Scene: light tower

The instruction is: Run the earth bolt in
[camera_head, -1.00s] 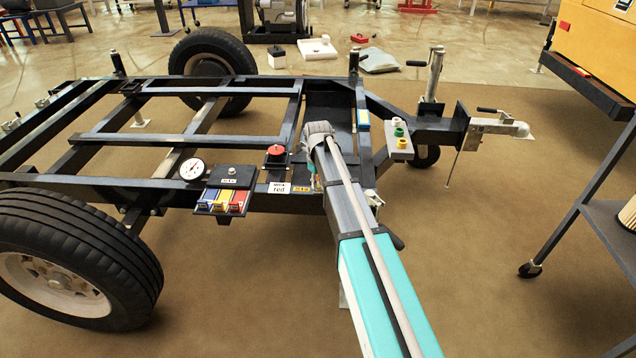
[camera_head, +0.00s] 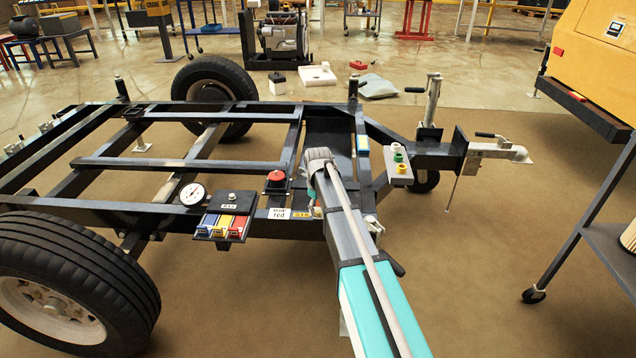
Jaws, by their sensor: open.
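My arm reaches forward over the front side rail of a black trailer frame (camera_head: 150,162). Its grey wrist is above the rail, right of a red round knob (camera_head: 276,178). My gripper's fingers are hidden behind the wrist and arm. A small copper-coloured piece (camera_head: 316,211) shows beside the arm at the rail, next to a yellow label (camera_head: 302,214). It is too small and too covered to tell whether it is the earth bolt. I cannot see anything held.
Left of the arm are a white-faced gauge (camera_head: 192,194) and a block with blue, yellow and red parts (camera_head: 226,219). Right of it is a grey plate with coloured sockets (camera_head: 398,165). A wheel (camera_head: 70,285) is at front left, a dark cart (camera_head: 590,215) at right.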

